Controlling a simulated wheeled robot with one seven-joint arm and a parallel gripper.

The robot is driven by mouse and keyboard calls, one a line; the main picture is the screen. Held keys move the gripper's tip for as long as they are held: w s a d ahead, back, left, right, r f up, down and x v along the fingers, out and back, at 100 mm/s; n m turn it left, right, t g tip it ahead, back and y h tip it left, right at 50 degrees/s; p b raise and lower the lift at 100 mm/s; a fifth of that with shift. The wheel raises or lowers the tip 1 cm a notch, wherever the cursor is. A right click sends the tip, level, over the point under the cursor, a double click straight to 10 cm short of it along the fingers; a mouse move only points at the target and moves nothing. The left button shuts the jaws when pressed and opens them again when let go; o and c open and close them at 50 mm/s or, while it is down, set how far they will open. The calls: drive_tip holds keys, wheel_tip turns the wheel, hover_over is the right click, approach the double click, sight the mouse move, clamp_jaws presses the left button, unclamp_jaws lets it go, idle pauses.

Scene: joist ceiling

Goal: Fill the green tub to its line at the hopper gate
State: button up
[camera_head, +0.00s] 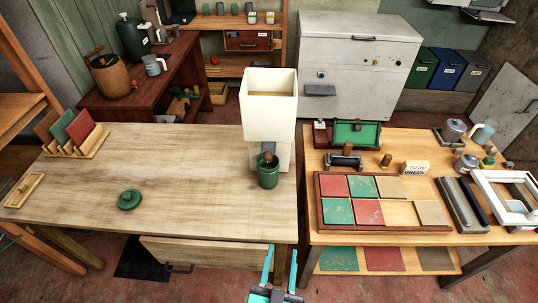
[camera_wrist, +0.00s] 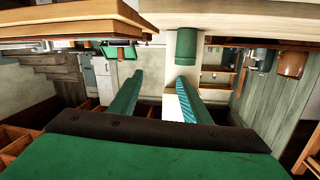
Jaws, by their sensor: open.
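The green tub (camera_head: 268,177) stands upright on the wooden table near its right edge, directly below the spout of the cream hopper (camera_head: 269,112). Something brown shows at the tub's mouth; I cannot tell its fill level or see a line. The hopper's open top shows tan contents. A green round lid (camera_head: 129,200) with a knob lies on the table to the left. My gripper (camera_head: 280,260) is open and empty in front of the table's front edge, well short of the tub. In the wrist view, which looks upside down, the tub (camera_wrist: 186,48) shows beyond the open fingers (camera_wrist: 157,90).
The wooden table (camera_head: 190,165) is mostly clear, with a rack of coloured boards (camera_head: 75,138) at left. A right-hand table holds a tile tray (camera_head: 405,228), a green box (camera_head: 357,134) and metal fixtures. A narrow gap separates the tables. A drawer (camera_head: 205,252) shows under the front edge.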

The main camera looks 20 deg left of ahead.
drive_tip(key=w+a+r+y, duration=0.2)
drive_tip(key=w+a+r, duration=0.3)
drive_tip(key=w, duration=0.4)
approach(268, 160)
drive_tip(key=w, duration=0.2)
drive_tip(key=shift+n+t+y, duration=0.3)
drive_tip(key=shift+n+t, duration=0.1)
drive_tip(key=x, duration=1)
drive_tip(key=shift+a+f, duration=0.2)
drive_tip(key=shift+f, duration=0.15)
